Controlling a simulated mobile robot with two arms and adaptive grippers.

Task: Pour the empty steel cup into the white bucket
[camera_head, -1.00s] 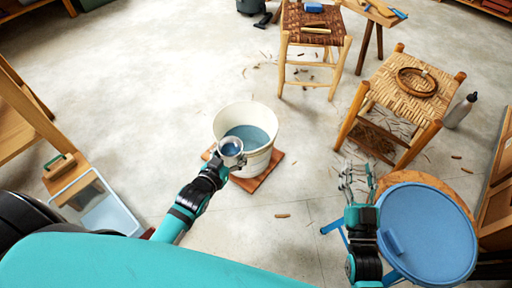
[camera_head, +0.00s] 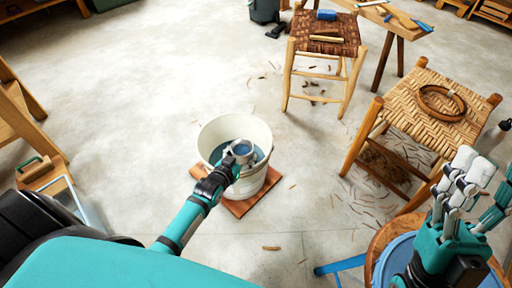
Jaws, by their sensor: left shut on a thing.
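The white bucket (camera_head: 216,128) stands upright on a reddish-brown board on the floor, with blue liquid inside. My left gripper (camera_head: 222,172) is shut on the steel cup (camera_head: 242,151), a small round grey metal cup. It holds the cup over the front part of the bucket's opening. The cup's rim shows, but I cannot tell how far it is tilted or what is in it. My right gripper (camera_head: 462,180) is raised at the right, with its fingers extended and apart and nothing seen between them.
The brown board (camera_head: 237,208) lies under the bucket. A woven stool (camera_head: 430,107) with a ring on it stands at right, and a darker stool (camera_head: 325,35) behind. A round wooden-topped stool (camera_head: 385,240) with a blue lid is below my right gripper. The floor around the bucket is open.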

